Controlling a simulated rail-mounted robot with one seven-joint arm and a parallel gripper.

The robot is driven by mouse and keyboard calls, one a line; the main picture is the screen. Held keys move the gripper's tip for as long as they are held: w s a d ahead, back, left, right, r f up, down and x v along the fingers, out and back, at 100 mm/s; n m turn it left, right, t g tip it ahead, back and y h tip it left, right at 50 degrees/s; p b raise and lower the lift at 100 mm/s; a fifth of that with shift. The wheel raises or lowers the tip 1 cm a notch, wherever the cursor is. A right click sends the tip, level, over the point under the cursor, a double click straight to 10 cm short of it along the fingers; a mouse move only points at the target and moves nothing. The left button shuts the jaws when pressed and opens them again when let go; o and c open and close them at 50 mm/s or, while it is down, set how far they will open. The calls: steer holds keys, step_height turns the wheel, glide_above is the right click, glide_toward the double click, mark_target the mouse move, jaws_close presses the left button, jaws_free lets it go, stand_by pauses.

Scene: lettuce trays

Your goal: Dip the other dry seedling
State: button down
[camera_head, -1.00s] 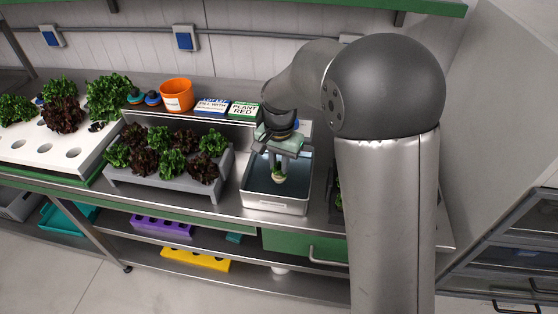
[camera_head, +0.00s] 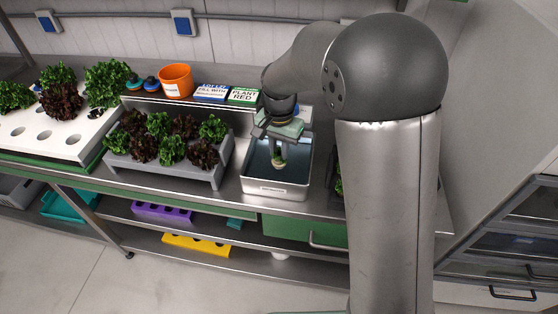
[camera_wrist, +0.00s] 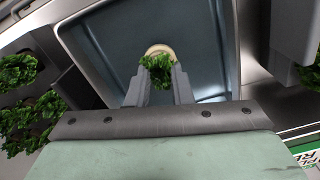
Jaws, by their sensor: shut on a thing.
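My gripper (camera_head: 279,150) is shut on a small green seedling (camera_head: 278,162) with a pale plug, over the metal basin (camera_head: 277,192) of water. In the wrist view the seedling (camera_wrist: 157,68) sits between the two fingertips, its pale plug (camera_wrist: 159,50) beyond the leaves. The basin (camera_wrist: 85,22) surrounds it in that view. I cannot tell whether the plug touches the water. Other green and dark red seedlings stand in the grey tray (camera_head: 168,172) to the left of the basin.
A white tray with holes (camera_head: 62,145) holds several lettuces at the far left. An orange pot (camera_head: 176,82), a blue card (camera_head: 211,93) and a green "PLANT RED" card (camera_head: 244,96) stand behind. Another planted tray is mostly hidden by my arm on the right.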

stand_by(0.3)
steer(key=shift+r+p, duration=3)
steer(key=shift+r, duration=1.25)
steer(key=shift+f, duration=0.1)
